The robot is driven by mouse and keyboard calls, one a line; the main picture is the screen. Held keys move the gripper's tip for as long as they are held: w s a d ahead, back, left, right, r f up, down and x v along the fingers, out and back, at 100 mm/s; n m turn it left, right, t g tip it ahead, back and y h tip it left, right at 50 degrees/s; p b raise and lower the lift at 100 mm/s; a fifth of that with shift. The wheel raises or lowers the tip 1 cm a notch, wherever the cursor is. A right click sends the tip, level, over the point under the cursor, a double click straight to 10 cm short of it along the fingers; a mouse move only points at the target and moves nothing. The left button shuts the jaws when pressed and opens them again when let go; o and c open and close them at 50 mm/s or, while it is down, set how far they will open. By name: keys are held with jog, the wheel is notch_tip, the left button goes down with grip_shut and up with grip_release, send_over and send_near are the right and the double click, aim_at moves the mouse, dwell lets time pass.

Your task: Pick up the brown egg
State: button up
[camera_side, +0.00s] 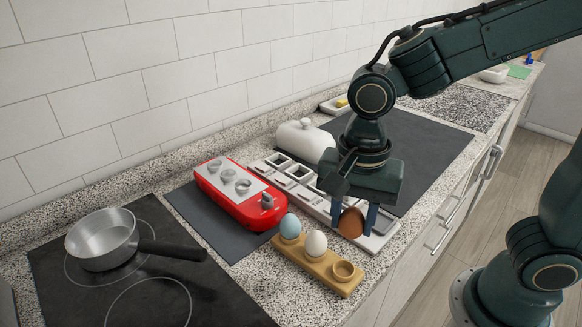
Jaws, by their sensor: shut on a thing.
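The brown egg (351,223) is between the fingers of my gripper (353,219). My gripper points down and is shut on it, with one blue finger on each side. The egg is at the near right end of a light tray with square compartments (299,181). I cannot tell whether the egg's underside is clear of the surface. My gripper's body hides part of the tray behind it.
A wooden holder (315,263) in front has a blue egg (290,227), a white egg (315,243) and one empty cup (343,270). A red appliance (238,194) stands to the left. A saucepan (103,239) sits on the black hob (210,300). A white lidded dish (305,140) is behind.

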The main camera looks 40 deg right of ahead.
aim_at(354, 209)
notch_tip(354, 209, up, 10)
jog(key=shift+r, duration=0.15)
dwell(0.3)
dwell(0.5)
